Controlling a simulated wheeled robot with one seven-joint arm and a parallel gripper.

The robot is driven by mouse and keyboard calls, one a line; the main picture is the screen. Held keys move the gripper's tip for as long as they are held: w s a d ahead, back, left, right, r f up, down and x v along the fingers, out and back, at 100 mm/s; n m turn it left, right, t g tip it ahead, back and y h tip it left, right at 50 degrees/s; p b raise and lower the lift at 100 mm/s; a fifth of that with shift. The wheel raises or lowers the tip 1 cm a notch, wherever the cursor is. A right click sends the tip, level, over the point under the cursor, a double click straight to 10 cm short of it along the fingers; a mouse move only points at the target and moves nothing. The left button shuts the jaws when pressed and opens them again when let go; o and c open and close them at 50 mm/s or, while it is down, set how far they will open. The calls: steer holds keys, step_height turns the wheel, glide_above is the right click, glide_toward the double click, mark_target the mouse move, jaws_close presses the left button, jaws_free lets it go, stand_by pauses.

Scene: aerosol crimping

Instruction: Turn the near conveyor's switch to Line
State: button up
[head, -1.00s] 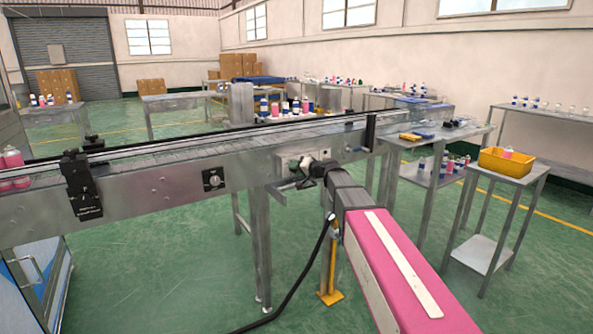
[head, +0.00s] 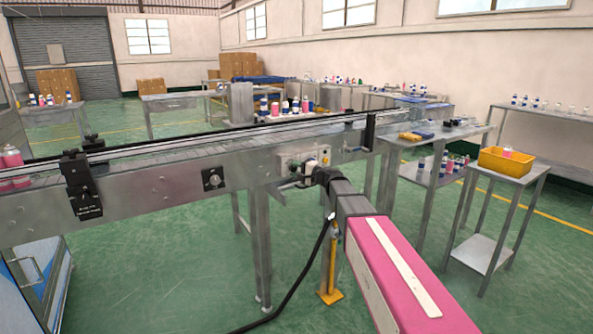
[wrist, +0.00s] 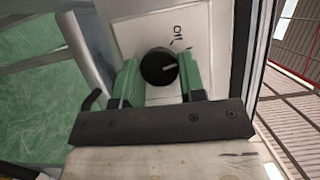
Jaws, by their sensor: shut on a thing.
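The switch is a round black knob (wrist: 158,67) with a pale pointer line, on a light plate (wrist: 205,25). In the wrist view the pointer aims toward the right, tilted slightly up. Small dark lettering sits above the knob; I cannot read it surely. My gripper (wrist: 160,80) has green fingers, one on each side of the knob, shut on it. In the head view my gripper (head: 304,174) is at a pale switch box (head: 287,161) on the near conveyor's side (head: 150,191); the knob is hidden there.
Another black switch plate (head: 213,178) is on the conveyor side to the left. A black bracket (head: 81,186) is farther left. A steel table (head: 432,144) and a stand with a yellow bin (head: 504,161) are to the right. Green floor is open in front.

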steer(key=shift+f+m+t, duration=0.1)
steer(key=shift+m+t, duration=0.2)
steer(key=shift+m, duration=0.7)
steer(key=shift+y, duration=0.3)
steer(key=o, duration=0.9)
steer(key=shift+s+d, duration=0.1)
steer(key=v, duration=1)
steer(key=shift+s+d, duration=0.2)
steer(key=shift+d, duration=0.05)
